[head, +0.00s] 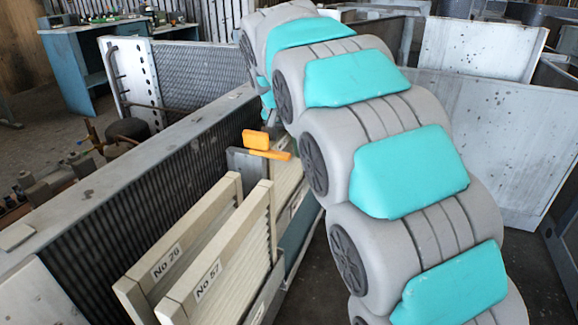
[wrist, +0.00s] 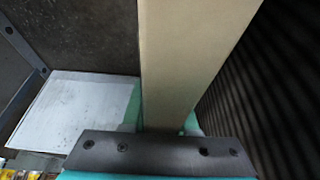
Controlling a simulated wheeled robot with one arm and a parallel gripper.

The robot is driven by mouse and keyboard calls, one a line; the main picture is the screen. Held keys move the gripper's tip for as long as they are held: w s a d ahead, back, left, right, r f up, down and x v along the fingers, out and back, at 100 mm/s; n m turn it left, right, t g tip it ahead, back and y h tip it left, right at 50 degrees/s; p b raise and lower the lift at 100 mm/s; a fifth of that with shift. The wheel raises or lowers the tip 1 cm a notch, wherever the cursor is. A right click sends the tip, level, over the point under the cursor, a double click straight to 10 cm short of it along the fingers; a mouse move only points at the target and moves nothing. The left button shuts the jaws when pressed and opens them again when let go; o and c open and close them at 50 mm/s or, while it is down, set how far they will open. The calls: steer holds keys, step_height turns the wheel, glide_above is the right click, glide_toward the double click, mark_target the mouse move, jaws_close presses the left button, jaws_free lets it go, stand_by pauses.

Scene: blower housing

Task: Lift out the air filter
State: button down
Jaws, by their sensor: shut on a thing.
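Two cream slatted air filters stand side by side in the housing in the head view, one labelled No 26 (head: 165,262) and one labelled No 57 (head: 207,280). In the wrist view, my gripper (wrist: 163,122) is shut on a cream filter frame (wrist: 195,50), which runs up from between the green fingers. I cannot tell which filter it holds. In the head view the jaws are hidden behind my arm. An orange handle (head: 256,139) and a second orange piece (head: 268,155) sit by a grey block at the filters' far end.
A dark finned coil (head: 150,195) runs along the filters' left side, and its ribs show close beside the frame in the wrist view (wrist: 265,100). Grey panels (head: 480,130) stand to the right. A blue-grey bench (head: 75,65) is at the back left.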

steer(key=shift+r, duration=0.1)
steer(key=shift+r+p, duration=0.25)
steer(key=shift+p, duration=0.1)
steer(key=shift+d+r, duration=0.15)
steer(key=shift+r, duration=5.5)
steer(key=s+d+b, duration=0.1)
steer(key=s+d, duration=0.2)
steer(key=d, duration=0.6)
steer(key=s+d+b, duration=0.2)
steer(key=s+d, duration=0.1)
steer(key=d, duration=0.6)
steer(key=shift+s+d, duration=0.25)
steer(key=shift+s, duration=0.15)
